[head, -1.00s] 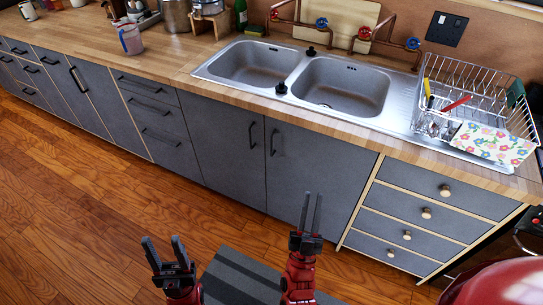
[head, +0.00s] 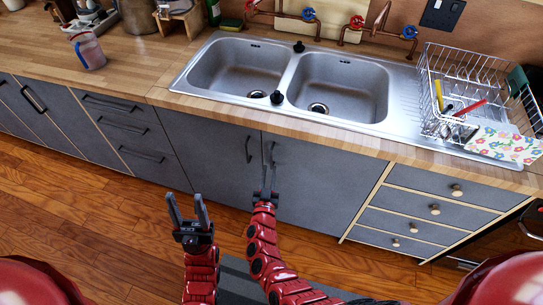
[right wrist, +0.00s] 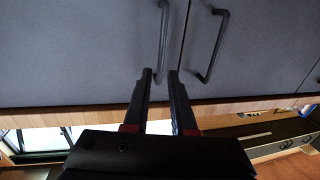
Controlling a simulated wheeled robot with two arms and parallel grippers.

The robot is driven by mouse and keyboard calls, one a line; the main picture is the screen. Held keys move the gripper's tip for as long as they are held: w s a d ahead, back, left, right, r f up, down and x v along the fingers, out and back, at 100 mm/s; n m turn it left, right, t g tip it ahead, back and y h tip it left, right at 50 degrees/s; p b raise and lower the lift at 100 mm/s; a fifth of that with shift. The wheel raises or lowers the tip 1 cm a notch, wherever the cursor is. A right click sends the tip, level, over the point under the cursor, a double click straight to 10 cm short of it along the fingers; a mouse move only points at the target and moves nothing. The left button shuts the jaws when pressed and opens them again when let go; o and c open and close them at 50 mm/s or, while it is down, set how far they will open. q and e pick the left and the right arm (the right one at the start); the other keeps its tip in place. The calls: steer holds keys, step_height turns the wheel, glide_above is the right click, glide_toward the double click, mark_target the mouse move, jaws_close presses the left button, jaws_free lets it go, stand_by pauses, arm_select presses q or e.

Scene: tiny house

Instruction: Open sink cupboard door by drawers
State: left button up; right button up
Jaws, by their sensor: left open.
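The sink cupboard has two grey doors below the sink. The right door (head: 320,185), beside the drawers, is closed. Its black bar handle (head: 274,152) stands near the doors' shared edge; in the right wrist view, which is upside down, this handle (right wrist: 163,35) is the left one. My right gripper (head: 269,168) is at that handle. In the wrist view its fingers (right wrist: 160,76) are apart, with the handle's end between the tips; contact is not clear. The left door's handle (head: 249,150) is just beside it. My left gripper (head: 186,200) is open and empty, low before the left door.
The drawer stack (head: 428,212) with round wooden knobs is right of the cupboard. Black-handled drawers (head: 135,130) are to the left. The double sink (head: 300,85) and dish rack (head: 480,90) are on the wooden counter above. Wooden floor (head: 90,210) is clear at left.

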mark_target(271, 159)
steer(key=shift+w+d, duration=0.2)
steer(key=shift+w, duration=1.5)
steer(key=shift+w+d, duration=0.15)
steer(key=shift+w, duration=1.55)
steer(key=shift+c, duration=0.3)
jaws_close()
